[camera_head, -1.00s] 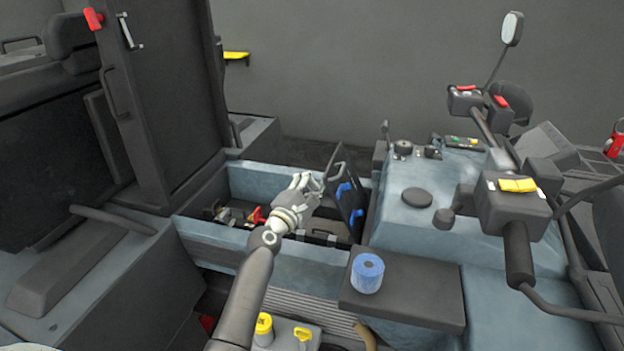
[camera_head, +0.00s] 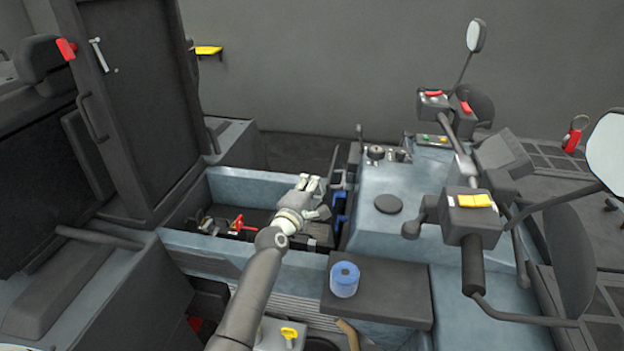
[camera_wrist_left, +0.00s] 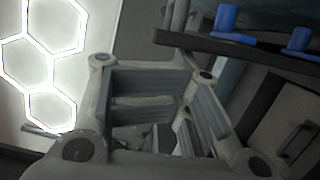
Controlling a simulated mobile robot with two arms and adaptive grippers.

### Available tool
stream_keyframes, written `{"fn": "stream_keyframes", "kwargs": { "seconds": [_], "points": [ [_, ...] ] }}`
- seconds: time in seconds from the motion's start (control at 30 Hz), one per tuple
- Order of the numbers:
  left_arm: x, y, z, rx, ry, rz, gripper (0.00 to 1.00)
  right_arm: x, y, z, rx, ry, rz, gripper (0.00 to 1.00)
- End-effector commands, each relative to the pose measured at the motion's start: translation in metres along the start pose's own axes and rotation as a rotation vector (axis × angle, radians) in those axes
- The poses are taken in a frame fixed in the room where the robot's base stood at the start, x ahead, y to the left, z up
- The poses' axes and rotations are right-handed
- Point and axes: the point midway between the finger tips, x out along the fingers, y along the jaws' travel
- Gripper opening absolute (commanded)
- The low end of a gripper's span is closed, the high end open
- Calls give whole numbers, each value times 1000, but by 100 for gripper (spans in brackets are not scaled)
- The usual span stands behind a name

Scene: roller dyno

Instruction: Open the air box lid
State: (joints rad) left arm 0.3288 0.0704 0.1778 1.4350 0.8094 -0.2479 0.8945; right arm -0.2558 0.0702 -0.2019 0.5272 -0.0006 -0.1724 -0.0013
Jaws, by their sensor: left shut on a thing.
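The air box lid (camera_head: 347,190) is a dark panel with blue clips, seen nearly edge-on and standing upright at the right end of the open compartment. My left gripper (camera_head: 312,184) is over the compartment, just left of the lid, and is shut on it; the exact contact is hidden. In the left wrist view, the gripper's fingers (camera_wrist_left: 170,112) are in the middle. The lid's dark edge with two blue clips (camera_wrist_left: 228,18) runs across the upper right. My right gripper is not in view.
The open compartment (camera_head: 215,180) has pale blue walls, with a red lever (camera_head: 238,223) inside. A blue roll (camera_head: 344,280) stands on a dark shelf (camera_head: 395,295) in front. A tall dark panel (camera_head: 135,110) rises on the left. Handlebars (camera_head: 465,215) and mirrors stand on the right.

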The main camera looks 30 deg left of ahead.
Motion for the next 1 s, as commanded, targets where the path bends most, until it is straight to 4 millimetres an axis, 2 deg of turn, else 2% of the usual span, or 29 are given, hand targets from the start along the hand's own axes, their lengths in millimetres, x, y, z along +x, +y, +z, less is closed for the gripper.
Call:
{"fn": "stream_keyframes", "kwargs": {
  "seconds": [0.23,0.37,0.47,0.8,1.0],
  "points": [
    [-1,0,2,-2,-3,-1,0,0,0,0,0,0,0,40],
    [-9,-1,2,-4,-3,-1,0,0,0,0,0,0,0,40],
    [-21,-1,2,-3,-3,-1,0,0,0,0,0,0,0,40],
    [-86,0,-1,-2,2,-2,0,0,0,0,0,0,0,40],
    [-112,0,-1,-1,2,-2,0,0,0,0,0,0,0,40]
  ]
}}
